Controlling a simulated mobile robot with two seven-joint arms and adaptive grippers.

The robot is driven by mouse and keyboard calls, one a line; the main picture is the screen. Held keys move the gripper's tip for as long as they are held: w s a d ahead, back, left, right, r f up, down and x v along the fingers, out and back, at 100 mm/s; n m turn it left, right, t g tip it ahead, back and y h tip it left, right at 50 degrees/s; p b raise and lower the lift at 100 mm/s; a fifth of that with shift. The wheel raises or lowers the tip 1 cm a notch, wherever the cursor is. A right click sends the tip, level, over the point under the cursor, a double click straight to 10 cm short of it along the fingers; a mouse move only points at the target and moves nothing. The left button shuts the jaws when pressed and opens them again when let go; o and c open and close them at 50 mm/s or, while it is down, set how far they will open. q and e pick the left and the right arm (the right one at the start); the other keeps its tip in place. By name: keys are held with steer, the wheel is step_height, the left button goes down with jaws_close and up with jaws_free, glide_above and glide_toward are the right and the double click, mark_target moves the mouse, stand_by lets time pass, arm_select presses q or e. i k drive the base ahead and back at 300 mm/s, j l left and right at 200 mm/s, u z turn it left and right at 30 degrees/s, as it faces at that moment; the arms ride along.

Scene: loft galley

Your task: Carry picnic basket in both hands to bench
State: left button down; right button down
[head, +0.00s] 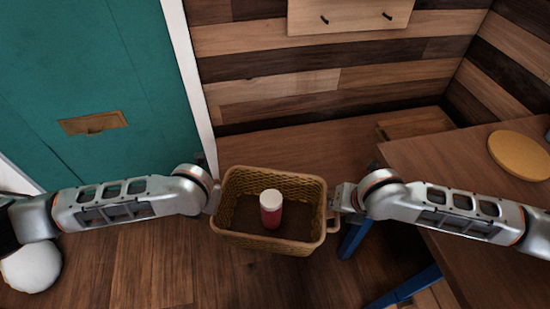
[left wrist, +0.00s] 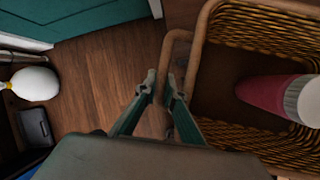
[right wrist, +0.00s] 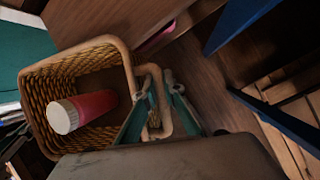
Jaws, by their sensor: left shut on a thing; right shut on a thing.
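The brown wicker picnic basket (head: 265,242) is upright in the middle of the head view, held between my two grippers. A red flask with a white lid (head: 271,208) stands inside it. My left gripper (left wrist: 164,90) is shut on the loop handle at the basket's left end. My right gripper (right wrist: 158,90) is shut on the loop handle at the right end. A low wooden surface along the wall, which looks like the bench (head: 290,142), lies just beyond the basket. The basket hides part of its front edge.
A wooden table (head: 430,170) with blue legs (head: 353,238) and a round board (head: 520,154) stands close on the right. A teal door (head: 80,80) is at the left. A white rounded object (head: 32,268) is at lower left. Wooden floor (head: 150,265) is open at lower left.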

mark_target(276, 160)
steer(key=i, duration=0.95)
